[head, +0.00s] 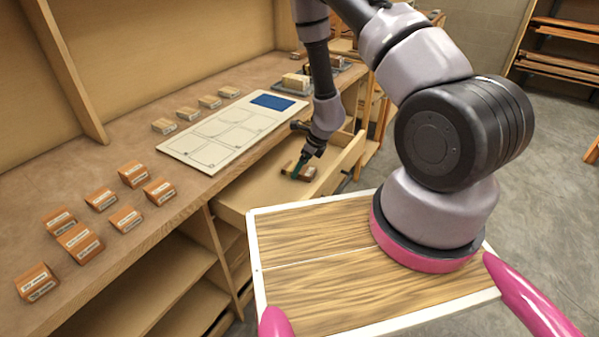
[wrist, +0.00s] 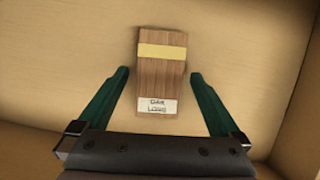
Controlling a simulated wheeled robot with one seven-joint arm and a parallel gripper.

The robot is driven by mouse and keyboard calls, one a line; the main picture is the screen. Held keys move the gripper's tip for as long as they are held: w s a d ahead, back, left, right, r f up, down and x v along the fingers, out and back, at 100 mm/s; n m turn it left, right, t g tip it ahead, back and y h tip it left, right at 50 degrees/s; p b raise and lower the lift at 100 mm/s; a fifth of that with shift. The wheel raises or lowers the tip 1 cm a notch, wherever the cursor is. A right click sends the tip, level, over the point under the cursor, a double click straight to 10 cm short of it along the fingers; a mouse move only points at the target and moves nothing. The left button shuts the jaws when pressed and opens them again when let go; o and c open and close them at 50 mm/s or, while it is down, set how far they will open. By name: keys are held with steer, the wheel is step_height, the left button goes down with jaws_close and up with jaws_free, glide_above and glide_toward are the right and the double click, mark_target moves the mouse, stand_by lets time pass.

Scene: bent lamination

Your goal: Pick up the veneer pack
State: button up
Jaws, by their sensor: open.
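A brown wooden veneer pack (wrist: 162,75) lies in an open drawer, with a yellow band across it and a white label that seems to read "OAK LONG". My gripper (wrist: 160,85) is open, with one green finger on each side of the pack's labelled end and a gap on both sides. In the head view my gripper (head: 296,170) reaches down into the drawer, and the pack (head: 308,173) shows beside the fingers, partly hidden by them. I cannot tell the exact height of the fingertips above the drawer floor.
The drawer (head: 262,190) has raised walls around the pack. On the workbench (head: 150,230) stand several labelled orange-brown blocks (head: 80,242), a white board with outlined spaces and a blue patch (head: 215,133), and several small tan blocks (head: 210,101). The drawer floor around the pack looks clear.

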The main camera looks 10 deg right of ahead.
steer(key=shift+a+f, duration=0.1)
steer(key=shift+f, duration=0.2)
steer(key=shift+r, duration=0.1)
steer(key=c, duration=1.4)
